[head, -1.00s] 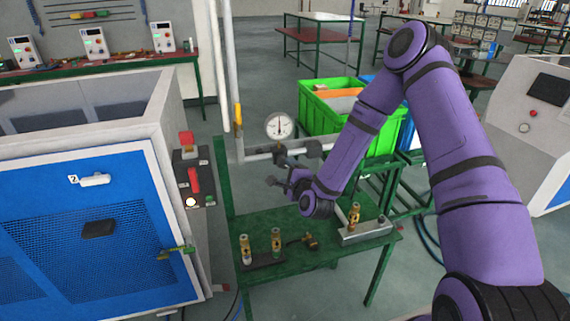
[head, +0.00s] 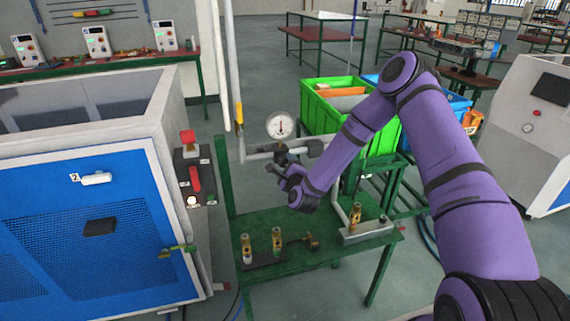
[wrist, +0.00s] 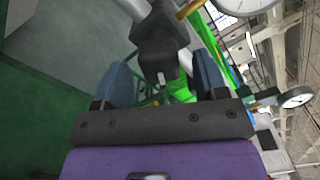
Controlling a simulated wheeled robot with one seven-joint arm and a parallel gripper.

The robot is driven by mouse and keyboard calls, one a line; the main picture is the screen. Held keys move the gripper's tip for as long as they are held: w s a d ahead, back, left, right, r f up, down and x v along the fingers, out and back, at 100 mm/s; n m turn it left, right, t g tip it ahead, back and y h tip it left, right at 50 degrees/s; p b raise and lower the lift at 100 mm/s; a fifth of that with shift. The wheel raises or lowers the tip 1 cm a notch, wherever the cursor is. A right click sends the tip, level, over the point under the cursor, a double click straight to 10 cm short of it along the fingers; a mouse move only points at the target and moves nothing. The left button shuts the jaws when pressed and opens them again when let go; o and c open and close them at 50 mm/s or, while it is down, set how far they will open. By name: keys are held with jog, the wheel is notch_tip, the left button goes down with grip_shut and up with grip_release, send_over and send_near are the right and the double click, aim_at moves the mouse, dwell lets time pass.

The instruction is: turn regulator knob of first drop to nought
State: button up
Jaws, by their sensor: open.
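The regulator, a dark block on the grey pipe, sits under a round white gauge (head: 280,125) in the head view. In the wrist view its dark knob (wrist: 163,60) hangs at top centre, with a small pale stem at its lower end. My gripper (head: 272,168) is just below and left of the regulator in the head view. In the wrist view my gripper (wrist: 163,80) is open, its blue-grey fingers on either side of the knob, with gaps on both sides. I cannot tell whether the fingertips reach around it. The knob's markings are not readable.
A green bench (head: 290,262) below carries brass fittings (head: 277,240) and a metal block (head: 367,232). A vertical white pipe (head: 231,90) stands left of the regulator. A blue-fronted cabinet (head: 85,235) is at left, green crates (head: 318,122) behind. Another gauge (wrist: 297,97) shows in the wrist view.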

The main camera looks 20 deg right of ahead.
jog(key=shift+w, duration=1.05)
jog(key=c, duration=0.9)
